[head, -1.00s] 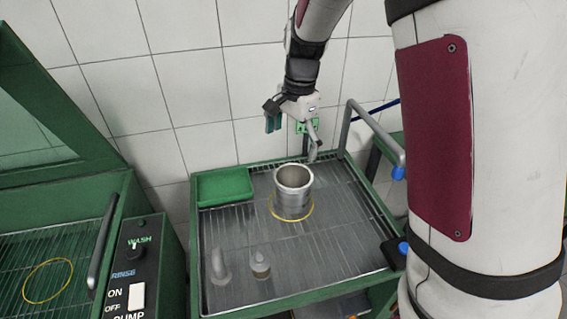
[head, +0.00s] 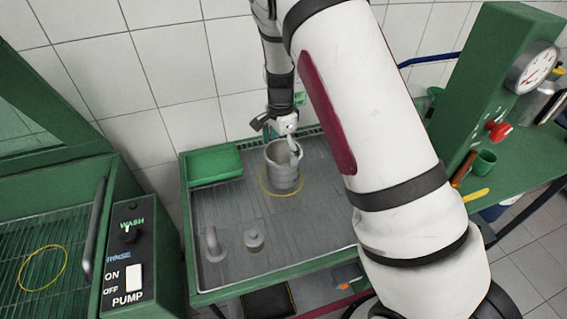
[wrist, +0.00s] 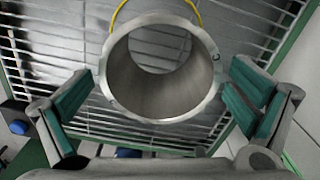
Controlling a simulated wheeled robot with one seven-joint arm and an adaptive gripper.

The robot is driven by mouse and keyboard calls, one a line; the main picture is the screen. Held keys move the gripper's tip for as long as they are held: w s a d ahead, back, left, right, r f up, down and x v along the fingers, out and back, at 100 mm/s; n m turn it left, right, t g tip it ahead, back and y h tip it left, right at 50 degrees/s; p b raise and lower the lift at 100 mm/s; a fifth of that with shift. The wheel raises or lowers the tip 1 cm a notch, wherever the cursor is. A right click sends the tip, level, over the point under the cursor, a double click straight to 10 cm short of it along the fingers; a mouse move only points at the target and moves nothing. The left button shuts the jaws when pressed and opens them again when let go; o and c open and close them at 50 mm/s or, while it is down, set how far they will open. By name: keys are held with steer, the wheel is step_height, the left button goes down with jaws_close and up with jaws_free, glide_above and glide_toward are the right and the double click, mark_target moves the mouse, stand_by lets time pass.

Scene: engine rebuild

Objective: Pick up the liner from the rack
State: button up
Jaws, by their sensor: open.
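The liner (head: 284,177) is a grey metal cylinder, open at the top, standing upright on the rack (head: 300,213) inside a yellow ring mark. In the wrist view the liner (wrist: 160,108) shows its round mouth, with its bore visible. My gripper (head: 281,137) is at the back rim of the liner in the head view. In the wrist view my gripper (wrist: 160,105) is open, with one green-padded finger on each side of the liner. Gaps show between the pads and the wall. The fingertips are partly hidden in the head view.
A green tray (head: 213,166) sits at the rack's back left. A bent pipe (head: 213,244) and a small capped part (head: 254,240) stand at its front left. A washer with a control panel (head: 129,255) is on the left. A green press with a gauge (head: 531,67) stands at right.

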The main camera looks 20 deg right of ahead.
mark_target(282, 161)
steer(key=shift+d+f+p, duration=0.15)
steer(key=shift+f+p, duration=0.55)
steer(key=shift+f, duration=2.05)
steer(key=c, duration=1.3)
